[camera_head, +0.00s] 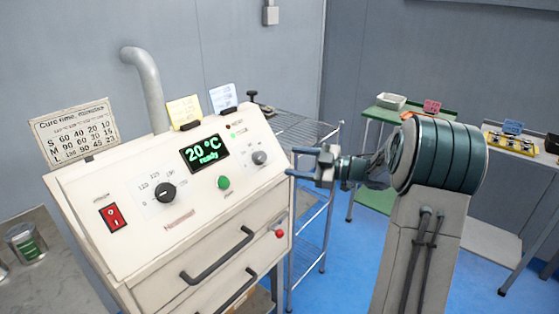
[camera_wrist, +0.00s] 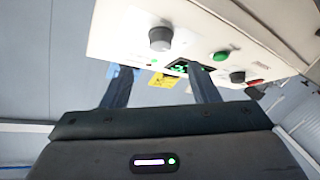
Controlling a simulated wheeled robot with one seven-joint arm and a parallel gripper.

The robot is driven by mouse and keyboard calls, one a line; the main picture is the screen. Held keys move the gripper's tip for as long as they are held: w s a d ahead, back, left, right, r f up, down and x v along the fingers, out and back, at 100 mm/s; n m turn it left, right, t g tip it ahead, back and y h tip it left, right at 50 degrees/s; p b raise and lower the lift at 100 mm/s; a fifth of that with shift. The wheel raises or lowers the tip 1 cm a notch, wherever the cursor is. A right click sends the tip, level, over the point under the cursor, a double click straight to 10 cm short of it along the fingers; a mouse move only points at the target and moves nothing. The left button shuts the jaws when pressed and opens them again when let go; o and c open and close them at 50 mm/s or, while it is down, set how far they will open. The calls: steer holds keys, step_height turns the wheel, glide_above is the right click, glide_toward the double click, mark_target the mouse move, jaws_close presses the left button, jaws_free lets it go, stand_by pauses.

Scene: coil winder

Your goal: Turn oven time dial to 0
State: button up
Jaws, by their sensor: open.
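The oven's sloped cream panel (camera_head: 140,240) carries two round knobs. A grey knob (camera_head: 259,157) is at the right end, its small markings unreadable; the time dial's label cannot be read. A black knob (camera_head: 165,192) is at the left, with a 0 and numbers near 120 around it. My gripper (camera_head: 291,162) is open and empty, just right of the panel, fingers pointing left toward the grey knob and apart from it. In the wrist view the grey knob (camera_wrist: 160,39) lies beyond and between the fingertips (camera_wrist: 160,67).
A green button (camera_head: 223,182) and a red switch (camera_head: 112,217) share the panel. Dark drawer handles (camera_head: 218,257) stick out below. A cure time card (camera_head: 75,133) stands behind at left. A wire shelf (camera_head: 300,130) stands behind the oven.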

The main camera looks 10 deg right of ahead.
steer(key=v, duration=0.5)
steer(key=shift+s+d, duration=0.1)
steer(key=shift+d, duration=0.1)
